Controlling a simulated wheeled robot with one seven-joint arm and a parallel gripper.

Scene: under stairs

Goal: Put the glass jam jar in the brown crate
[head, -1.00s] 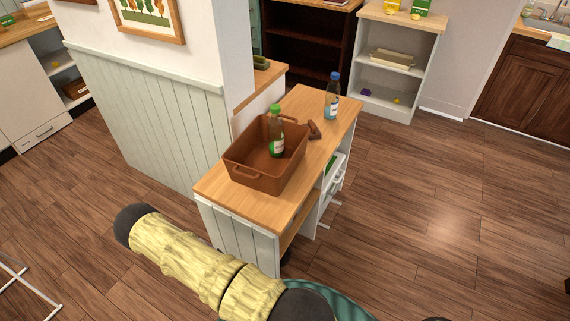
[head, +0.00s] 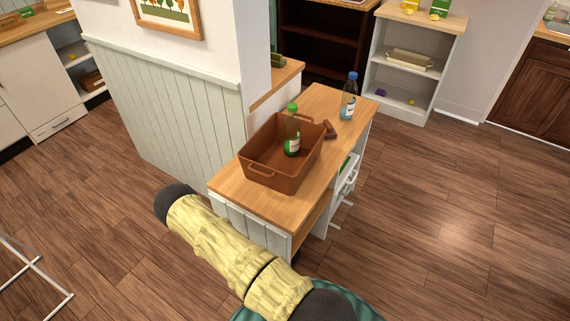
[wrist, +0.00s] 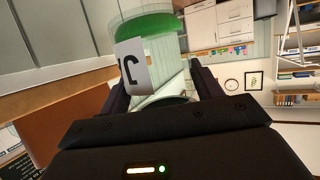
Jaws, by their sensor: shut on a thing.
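The brown crate (head: 272,180) stands open on the wooden top of a narrow white counter in the head view. A green-capped bottle (head: 292,137) stands upright inside it. The glass jam jar (wrist: 150,57), clear with a green band and a white label, is between the fingers of my gripper (wrist: 160,88) in the wrist view. The fingers are shut on it. My gripper and the jar do not show in the head view; only my yellow arm does, in front of the counter. A brown surface at the wrist view's lower left may be the crate; I cannot tell.
A blue-capped bottle (head: 348,98) and a small dark brown object (head: 330,129) stand behind the crate on the counter (head: 240,192). A panelled wall (head: 180,125) rises to the left. The wooden floor (head: 445,200) to the right is clear.

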